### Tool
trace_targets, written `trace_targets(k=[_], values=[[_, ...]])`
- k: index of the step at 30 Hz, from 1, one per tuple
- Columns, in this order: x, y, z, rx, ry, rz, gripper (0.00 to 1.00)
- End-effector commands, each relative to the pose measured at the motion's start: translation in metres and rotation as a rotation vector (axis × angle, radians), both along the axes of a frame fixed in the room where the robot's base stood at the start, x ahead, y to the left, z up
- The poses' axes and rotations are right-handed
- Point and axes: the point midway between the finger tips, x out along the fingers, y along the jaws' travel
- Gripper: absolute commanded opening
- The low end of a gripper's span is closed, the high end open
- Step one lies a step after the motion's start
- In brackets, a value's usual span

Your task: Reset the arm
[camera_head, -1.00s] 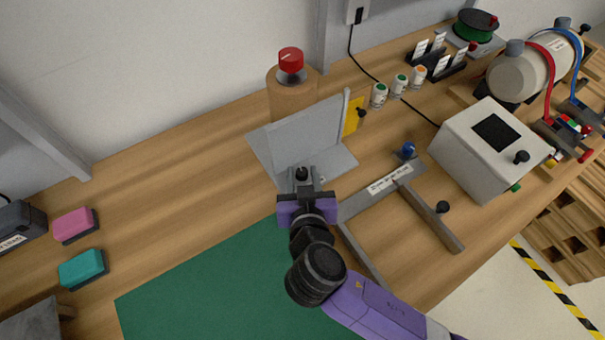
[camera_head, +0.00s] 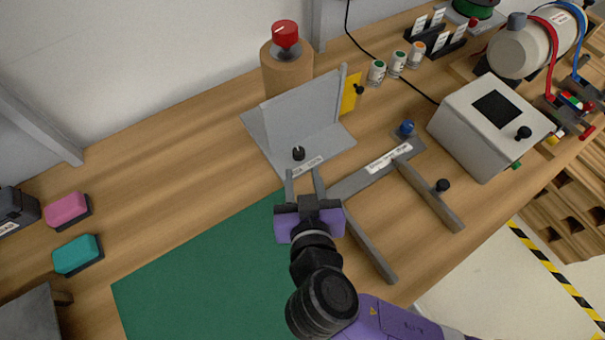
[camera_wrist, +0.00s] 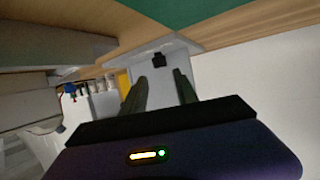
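My gripper (camera_head: 304,174) is purple and black, over the workbench near the green mat's upper corner. Its two grey fingers are parted with nothing between them. Just beyond the fingertips stands a grey angled bracket (camera_head: 305,115) with a black knob (camera_head: 298,153) on its base. In the wrist view my gripper's fingers (camera_wrist: 160,82) are apart, and the bracket's black knob (camera_wrist: 158,59) shows past them, separate from the fingers.
A green mat (camera_head: 200,285) lies below left. A grey frame (camera_head: 372,178) with a blue knob is close on the right. A white box (camera_head: 480,140) stands farther right. A red button (camera_head: 285,35) sits on a wooden cylinder behind the bracket. Pink (camera_head: 67,210) and teal (camera_head: 77,254) blocks lie left.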

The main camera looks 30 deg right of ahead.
Motion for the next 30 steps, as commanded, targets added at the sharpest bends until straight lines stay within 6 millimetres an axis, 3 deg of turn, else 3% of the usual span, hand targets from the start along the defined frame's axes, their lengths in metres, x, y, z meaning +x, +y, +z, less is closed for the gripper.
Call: trace_targets(k=[12, 14, 19, 24, 30], values=[[0.003, 0.003, 0.002, -0.03, 0.005, 0.03, 0.35], [0.009, 0.015, 0.005, -0.055, 0.003, 0.095, 0.35], [0.021, 0.068, 0.015, -0.106, -0.032, 0.397, 0.35], [-0.005, 0.091, 0.01, -0.14, -0.075, 0.658, 0.35], [-0.059, 0.077, 0.019, -0.136, -0.175, 0.795, 0.35]])
